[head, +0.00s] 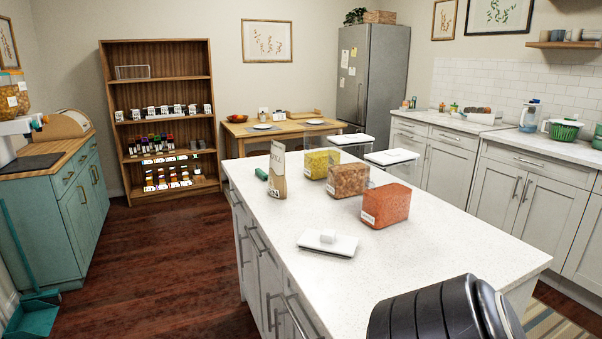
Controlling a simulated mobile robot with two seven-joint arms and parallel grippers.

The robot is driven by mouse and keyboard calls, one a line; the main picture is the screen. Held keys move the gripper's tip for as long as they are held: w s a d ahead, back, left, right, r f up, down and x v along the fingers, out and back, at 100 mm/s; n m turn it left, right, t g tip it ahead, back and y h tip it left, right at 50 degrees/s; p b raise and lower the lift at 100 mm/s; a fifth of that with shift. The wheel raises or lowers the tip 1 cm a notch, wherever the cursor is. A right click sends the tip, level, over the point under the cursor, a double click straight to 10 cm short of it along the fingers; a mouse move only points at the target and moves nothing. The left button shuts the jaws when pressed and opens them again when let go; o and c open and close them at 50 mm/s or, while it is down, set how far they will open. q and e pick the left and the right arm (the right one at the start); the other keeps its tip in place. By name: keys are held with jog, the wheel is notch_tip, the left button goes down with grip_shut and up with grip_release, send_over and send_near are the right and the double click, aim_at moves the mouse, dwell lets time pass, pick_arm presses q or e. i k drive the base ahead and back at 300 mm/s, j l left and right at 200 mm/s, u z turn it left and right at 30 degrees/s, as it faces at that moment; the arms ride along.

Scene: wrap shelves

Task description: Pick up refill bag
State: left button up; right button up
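The refill bag appears to be the tall, narrow beige and white bag (279,176) standing upright on the white island counter in the head view. Printed text runs down its upper part and a small white label sits near its base. Its front and top are in clear sight. Neither my left nor my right gripper shows in this view.
Beside the bag lie a green object (261,174), clear containers with yellow (318,163), brown (347,181) and red-orange (385,206) contents, and a white lid (327,242). The island (400,268) has free room at front. A shelf (205,64) stands behind.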

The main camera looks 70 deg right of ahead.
aim_at(277, 187)
jog(key=i+z, duration=0.35)
jog(key=i, duration=0.15)
jog(key=i+z, duration=0.55)
jog(key=i, duration=1.05)
jog(key=i+j+z, duration=0.1)
jog(key=z, duration=2.25)
jog(key=i+j, duration=0.05)
jog(key=j, duration=0.05)
